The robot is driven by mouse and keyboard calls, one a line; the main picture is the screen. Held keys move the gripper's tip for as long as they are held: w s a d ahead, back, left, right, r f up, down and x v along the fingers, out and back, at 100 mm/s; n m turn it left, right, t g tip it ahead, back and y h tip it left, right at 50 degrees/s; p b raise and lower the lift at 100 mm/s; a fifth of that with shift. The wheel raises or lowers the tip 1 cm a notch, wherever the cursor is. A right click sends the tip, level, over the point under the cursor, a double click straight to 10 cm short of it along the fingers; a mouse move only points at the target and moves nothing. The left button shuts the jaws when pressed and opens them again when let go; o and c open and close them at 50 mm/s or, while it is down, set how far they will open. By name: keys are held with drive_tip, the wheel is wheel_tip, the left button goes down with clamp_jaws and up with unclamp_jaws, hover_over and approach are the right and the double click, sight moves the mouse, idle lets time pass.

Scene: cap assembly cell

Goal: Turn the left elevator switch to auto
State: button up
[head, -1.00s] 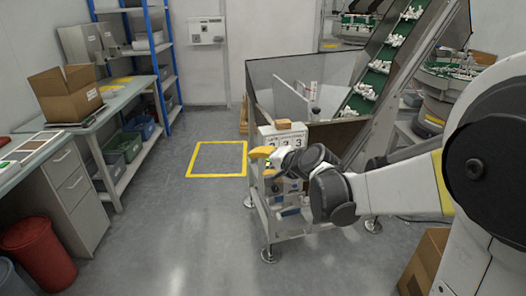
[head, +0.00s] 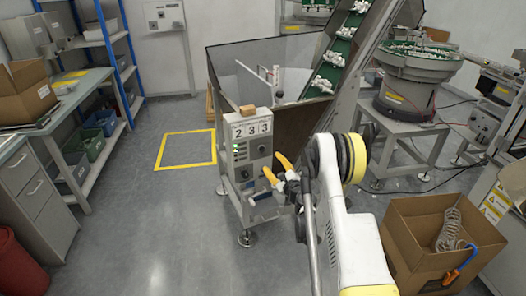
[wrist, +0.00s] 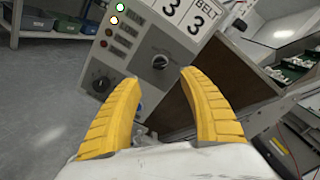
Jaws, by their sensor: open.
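The elevator control box (head: 240,158) stands on a metal frame in front of the hopper, its panel facing me. In the wrist view the panel (wrist: 132,50) is tilted. It shows a dark rotary switch at lower left (wrist: 101,84) and another at right (wrist: 160,62). The switch labels and exact settings are too small to read. My gripper (head: 277,168) is open and empty, just right of the panel in the head view. In the wrist view its yellow fingers (wrist: 160,78) are spread below the right switch, with no clear contact.
A small brown block (head: 248,110) sits on the box, above number cards. The hopper (head: 290,85) and conveyor rise behind. An open cardboard box (head: 400,255) stands at right. A workbench (head: 45,135) is at left, with open floor between.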

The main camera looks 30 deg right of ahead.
sight(263, 151)
drive_tip(key=w+b, duration=0.2)
drive_tip(key=w, duration=0.7)
drive_tip(key=shift+d, duration=0.1)
drive_tip(key=shift+w, duration=0.35)
clamp_jaws()
